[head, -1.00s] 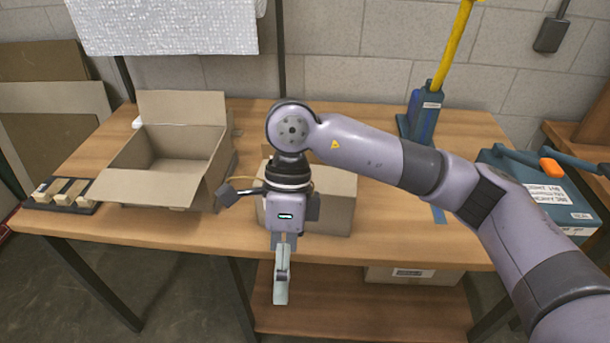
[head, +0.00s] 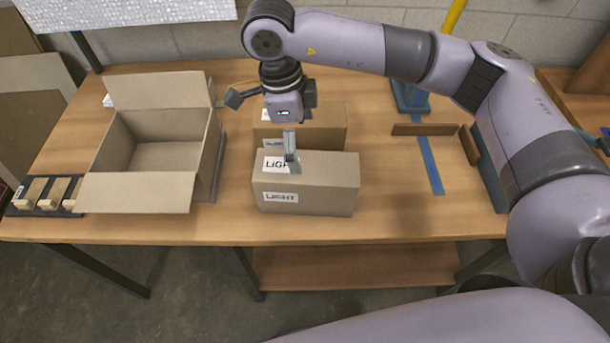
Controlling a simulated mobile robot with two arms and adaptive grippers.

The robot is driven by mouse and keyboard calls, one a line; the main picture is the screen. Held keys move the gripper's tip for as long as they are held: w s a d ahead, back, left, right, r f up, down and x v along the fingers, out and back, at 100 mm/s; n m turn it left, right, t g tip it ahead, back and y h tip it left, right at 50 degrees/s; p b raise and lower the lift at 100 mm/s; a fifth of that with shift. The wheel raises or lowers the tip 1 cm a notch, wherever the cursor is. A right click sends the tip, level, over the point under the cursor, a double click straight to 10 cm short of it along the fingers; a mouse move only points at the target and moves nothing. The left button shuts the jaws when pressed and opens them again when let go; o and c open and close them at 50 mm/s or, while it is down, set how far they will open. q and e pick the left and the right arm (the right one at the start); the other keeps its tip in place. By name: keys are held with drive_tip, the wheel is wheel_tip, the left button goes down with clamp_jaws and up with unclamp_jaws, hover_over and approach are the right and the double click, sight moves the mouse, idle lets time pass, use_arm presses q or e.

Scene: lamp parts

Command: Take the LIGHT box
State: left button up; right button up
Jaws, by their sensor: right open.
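The LIGHT box (head: 330,192) is a closed brown cardboard box near the front edge of the wooden table. White labels reading LIGHT are on its top and front. My right gripper (head: 291,158) points down over the left part of its top, open, and hides part of the top label. Whether the fingertips touch the box cannot be told. A second closed cardboard box (head: 325,122) stands just behind, partly hidden by the gripper and the LIGHT box; its label is not readable. My left gripper is out of view.
An open, empty-looking carton (head: 165,155) with spread flaps stands left of the boxes. A dark tray with small blocks (head: 52,194) is at the far left. A blue strip (head: 431,165) and brown dividers (head: 424,129) lie to the right. The table between is clear.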

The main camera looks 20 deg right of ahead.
sight(306, 167)
drive_tip(key=f, duration=0.2)
drive_tip(key=f+p, duration=0.1)
drive_tip(key=f, duration=0.2)
drive_tip(key=d+f+p, duration=0.1)
drive_tip(key=f, duration=0.1)
drive_tip(key=shift+f, duration=0.15)
drive_tip(key=shift+s+d+f+p, duration=0.15)
drive_tip(key=shift+s+f+p, duration=0.05)
drive_tip(key=shift+f+p, duration=0.25)
drive_tip(key=f+p, duration=0.2)
drive_tip(key=f, duration=0.1)
drive_tip(key=shift+d+f, duration=0.2)
drive_tip(key=shift+d, duration=0.15)
drive_tip(key=shift+f, duration=0.55)
drive_tip(key=shift+s, duration=0.1)
drive_tip(key=shift+c, duration=0.5)
drive_tip(key=c, duration=1.5)
drive_tip(key=shift+c, duration=0.3)
drive_tip(key=shift+r, duration=0.1)
